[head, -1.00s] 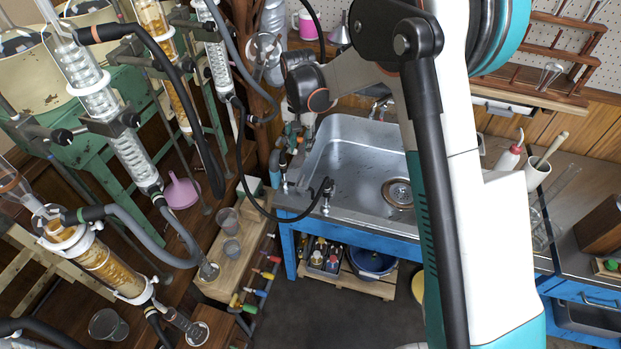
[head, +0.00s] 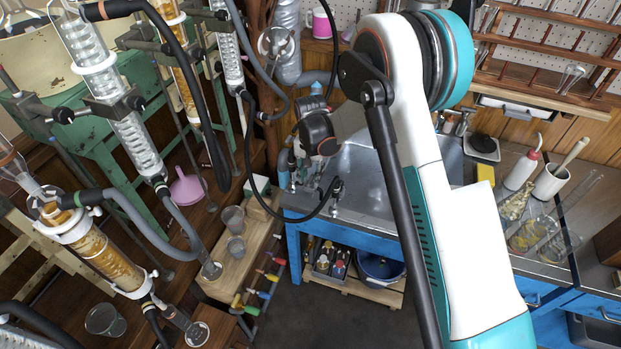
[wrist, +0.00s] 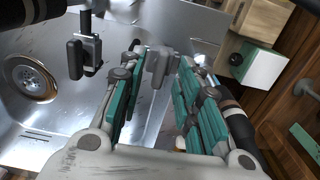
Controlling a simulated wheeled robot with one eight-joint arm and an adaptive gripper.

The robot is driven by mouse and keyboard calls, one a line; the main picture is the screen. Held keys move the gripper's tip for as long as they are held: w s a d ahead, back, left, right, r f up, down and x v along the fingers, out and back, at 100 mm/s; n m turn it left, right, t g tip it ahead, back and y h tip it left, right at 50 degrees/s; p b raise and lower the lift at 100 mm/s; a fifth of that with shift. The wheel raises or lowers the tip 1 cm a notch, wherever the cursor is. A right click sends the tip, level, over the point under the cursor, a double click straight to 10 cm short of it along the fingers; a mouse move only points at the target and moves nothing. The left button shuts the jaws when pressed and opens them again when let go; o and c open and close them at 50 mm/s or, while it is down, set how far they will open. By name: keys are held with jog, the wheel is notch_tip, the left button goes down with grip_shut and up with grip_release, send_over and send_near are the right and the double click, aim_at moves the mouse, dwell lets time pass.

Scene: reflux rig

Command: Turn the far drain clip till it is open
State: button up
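In the wrist view, a grey paddle-shaped clip handle (wrist: 160,62) stands between the tips of my gripper (wrist: 160,70), likely the far drain clip. The two teal-padded fingers are apart, one on each side, with gaps visible at the handle. The clip's body is mostly hidden. A second grey clip (wrist: 88,52) with a similar handle stands to the left, over the sink (wrist: 60,125). In the head view, a clip at a black hose end (head: 335,188) shows at the sink's left corner. My wrist hides most of the gripper there.
A round drain (wrist: 32,78) lies in the sink at left. A dark banded hose (wrist: 240,118) runs close beside the right finger. A wooden block (wrist: 255,18) and a white-and-green box (wrist: 264,62) sit at upper right. Glass condensers (head: 100,65) stand left in the head view.

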jog(key=shift+f, duration=0.35)
jog(key=shift+c, duration=0.6)
grip_shut()
jog(key=n+b, duration=0.1)
jog(key=n, duration=0.5)
jog(key=shift+n, duration=0.3)
jog(key=n+b, duration=0.1)
jog(key=n, duration=1)
jog(key=shift+n, duration=0.5)
